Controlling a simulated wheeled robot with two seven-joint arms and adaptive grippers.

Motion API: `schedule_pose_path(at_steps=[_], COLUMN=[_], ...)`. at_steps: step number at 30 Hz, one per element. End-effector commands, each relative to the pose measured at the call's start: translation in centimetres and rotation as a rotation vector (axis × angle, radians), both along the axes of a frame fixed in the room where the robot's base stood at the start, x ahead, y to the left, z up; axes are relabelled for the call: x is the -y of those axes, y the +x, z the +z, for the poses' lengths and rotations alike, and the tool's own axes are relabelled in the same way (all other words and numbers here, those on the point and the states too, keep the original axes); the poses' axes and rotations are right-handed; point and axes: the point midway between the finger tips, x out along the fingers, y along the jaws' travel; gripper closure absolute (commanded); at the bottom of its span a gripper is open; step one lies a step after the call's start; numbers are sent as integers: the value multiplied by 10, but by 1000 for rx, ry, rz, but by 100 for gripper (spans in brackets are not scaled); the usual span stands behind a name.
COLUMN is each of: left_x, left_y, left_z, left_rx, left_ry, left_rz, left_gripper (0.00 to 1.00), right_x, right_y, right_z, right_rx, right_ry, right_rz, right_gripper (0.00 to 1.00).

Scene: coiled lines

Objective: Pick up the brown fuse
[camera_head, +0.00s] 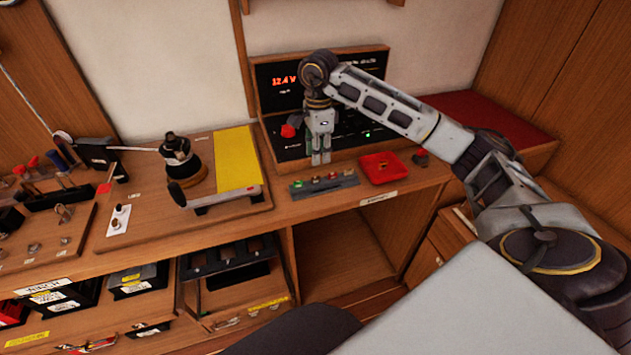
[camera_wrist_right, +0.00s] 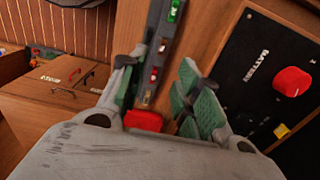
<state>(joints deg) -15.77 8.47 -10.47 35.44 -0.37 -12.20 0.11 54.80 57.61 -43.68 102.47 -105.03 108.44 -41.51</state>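A dark grey fuse holder (camera_head: 325,187) lies on the bench below the black panel, with several small coloured fuses along its top. It also shows between the fingers in the right wrist view (camera_wrist_right: 165,60). The brown fuse (camera_wrist_right: 147,98) seems to sit at the holder's end nearest the red tray; it is small and hard to make out. Green and red fuses sit further along. My right gripper (camera_head: 320,160) points down just behind the holder. In the right wrist view its fingers (camera_wrist_right: 158,75) are apart, with nothing between the tips. My left gripper is out of view.
A red tray (camera_head: 382,168) is just right of the holder. The black panel (camera_head: 290,110) with a red knob (camera_head: 288,130) stands close behind. A board with a yellow pad (camera_head: 238,158) lies left. An open cubby (camera_head: 340,255) is below the bench.

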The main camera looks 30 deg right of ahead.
Motion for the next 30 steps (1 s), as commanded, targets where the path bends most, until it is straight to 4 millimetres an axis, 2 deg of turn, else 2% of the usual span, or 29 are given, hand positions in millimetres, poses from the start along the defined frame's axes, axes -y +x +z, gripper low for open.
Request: schedule_pose_path(at_steps=[3, 9, 24, 30], left_x=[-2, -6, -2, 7], left_y=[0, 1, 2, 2], left_z=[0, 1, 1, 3], left_rx=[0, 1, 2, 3], left_ry=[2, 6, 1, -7], left_rz=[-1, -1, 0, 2], left_gripper=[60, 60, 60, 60], right_x=[0, 0, 0, -2], right_y=[-1, 0, 0, 0], right_z=[-16, -36, -42, -55], right_rx=[-2, -2, 1, -2], right_ry=[-1, 0, 0, -1], right_rz=[1, 1, 0, 1], right_gripper=[67, 67, 67, 67])
